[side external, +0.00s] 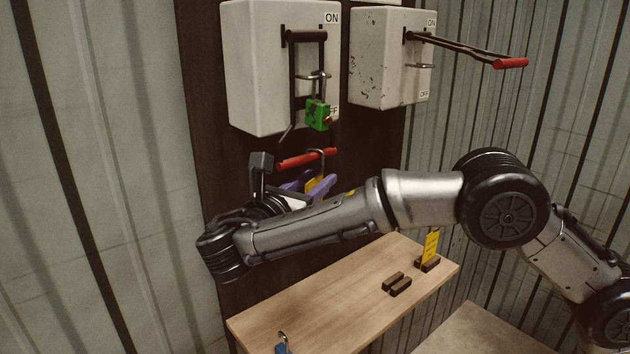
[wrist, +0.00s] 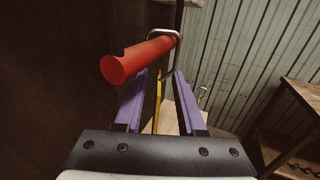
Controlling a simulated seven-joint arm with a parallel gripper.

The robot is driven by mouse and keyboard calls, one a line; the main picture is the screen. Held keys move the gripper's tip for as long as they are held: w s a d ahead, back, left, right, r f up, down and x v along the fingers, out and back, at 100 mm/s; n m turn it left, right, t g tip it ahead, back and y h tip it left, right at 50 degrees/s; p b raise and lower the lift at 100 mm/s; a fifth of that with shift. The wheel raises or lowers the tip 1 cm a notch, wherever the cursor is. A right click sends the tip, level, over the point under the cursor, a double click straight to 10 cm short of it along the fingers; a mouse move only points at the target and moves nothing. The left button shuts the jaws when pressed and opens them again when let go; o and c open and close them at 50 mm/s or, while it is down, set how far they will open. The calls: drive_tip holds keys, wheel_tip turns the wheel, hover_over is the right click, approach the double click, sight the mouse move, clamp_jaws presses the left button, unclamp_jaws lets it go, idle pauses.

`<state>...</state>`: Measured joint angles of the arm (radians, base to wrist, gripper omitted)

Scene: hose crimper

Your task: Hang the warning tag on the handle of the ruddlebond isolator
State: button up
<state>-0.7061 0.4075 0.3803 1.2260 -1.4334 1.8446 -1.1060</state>
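A yellow warning tag (side external: 315,184) hangs by its metal hook (wrist: 165,32) over the red handle grip (side external: 307,158) of the left isolator box (side external: 262,75), whose lever points down. The red grip also shows large in the wrist view (wrist: 135,62). My gripper (side external: 308,187) is just below the grip, its purple fingers on either side of the tag. In the wrist view the fingers (wrist: 158,98) stand apart, with gaps on both sides of the edge-on tag (wrist: 157,100). No ruddlebond name is readable on either box.
A green lock (side external: 319,115) hangs on the left box's lever. The right isolator box (side external: 385,60) has its red-tipped lever (side external: 510,63) sticking out. On the wooden shelf (side external: 330,300) are a second yellow tag (side external: 431,247), dark blocks (side external: 397,286) and a blue padlock (side external: 281,347).

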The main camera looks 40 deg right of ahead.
drive_tip(key=shift+a, duration=0.1)
drive_tip(key=v, duration=0.6)
drive_tip(key=shift+s+a, duration=0.15)
drive_tip(key=shift+a, duration=0.15)
drive_tip(key=s+d+f+m+g+y, duration=0.2)
drive_tip(key=s+d+m+g+y, duration=0.15)
drive_tip(key=s+d, duration=0.4)
drive_tip(key=s+d+f+m+g+y, duration=0.2)
drive_tip(key=s+d+m+y, duration=0.25)
drive_tip(key=d, duration=0.55)
drive_tip(key=s+f+m+t+y, duration=0.2)
drive_tip(key=s+f+m+y, duration=0.1)
drive_tip(key=s+m, duration=0.4)
drive_tip(key=s+f+m+t+y, duration=0.2)
drive_tip(key=s+f+m+y, duration=0.2)
drive_tip(key=s+m, duration=0.3)
drive_tip(key=shift+s+d+m+y, duration=0.3)
drive_tip(key=shift+s+d+y, duration=0.1)
drive_tip(key=shift+s+y, duration=0.4)
